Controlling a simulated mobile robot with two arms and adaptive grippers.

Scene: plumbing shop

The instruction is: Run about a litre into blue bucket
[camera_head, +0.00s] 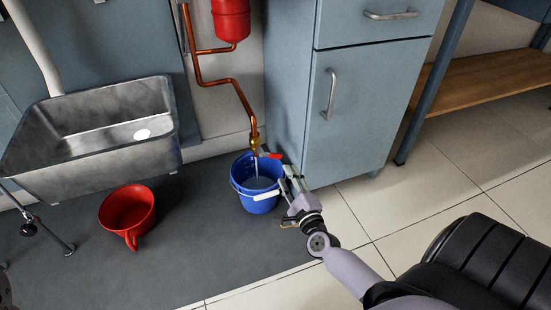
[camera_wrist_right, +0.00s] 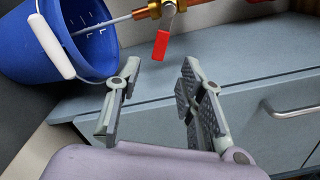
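The blue bucket (camera_head: 240,193) stands upright on the dark mat under a brass tap (camera_head: 255,142) at the end of a copper pipe. A thin stream of water (camera_head: 256,168) runs from the tap into the bucket. The bucket, its white handle grip and the stream also show in the right wrist view (camera_wrist_right: 28,45). The water level is not clear.
A steel sink (camera_head: 100,172) stands at the left, with a red pot-like vessel (camera_head: 127,209) on the mat (camera_head: 175,270) in front. A grey-blue cabinet (camera_head: 365,115) stands close behind my right gripper. Tiled floor (camera_head: 345,205) is open at the right.

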